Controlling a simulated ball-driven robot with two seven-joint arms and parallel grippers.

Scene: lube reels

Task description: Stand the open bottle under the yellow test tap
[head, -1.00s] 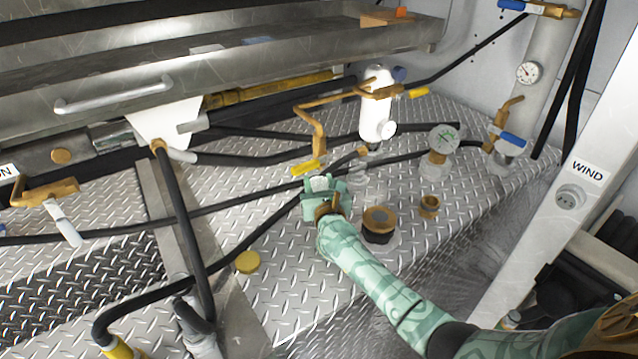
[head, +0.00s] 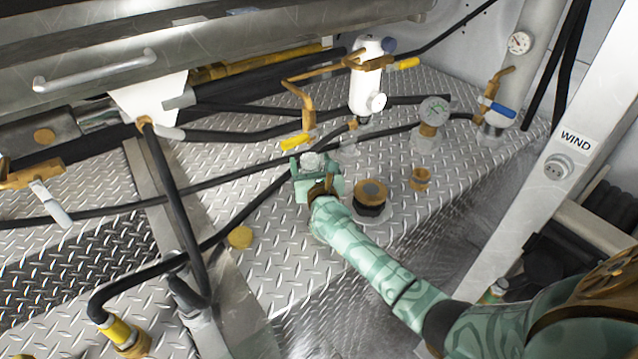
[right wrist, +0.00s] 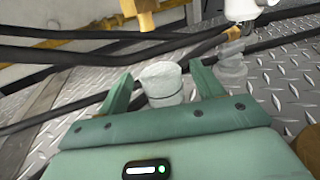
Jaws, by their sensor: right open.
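The bottle (right wrist: 162,83) is a pale, clear cylinder standing upright between the two fingers of my right gripper (right wrist: 160,93). The gripper is open, with a gap showing on each side of the bottle. In the head view only the pale top of the bottle (head: 312,160) shows between the fingers of the gripper (head: 317,170). The yellow test tap (head: 296,143), on a bent brass pipe, is just behind and left of the bottle there. In the right wrist view the tap's lower end (right wrist: 141,14) hangs above and slightly left of the bottle. My left gripper is out of view.
A white cylinder with a gauge (head: 366,85) stands behind. A yellow disc (head: 240,237) lies on the tread plate. Black hoses cross the deck.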

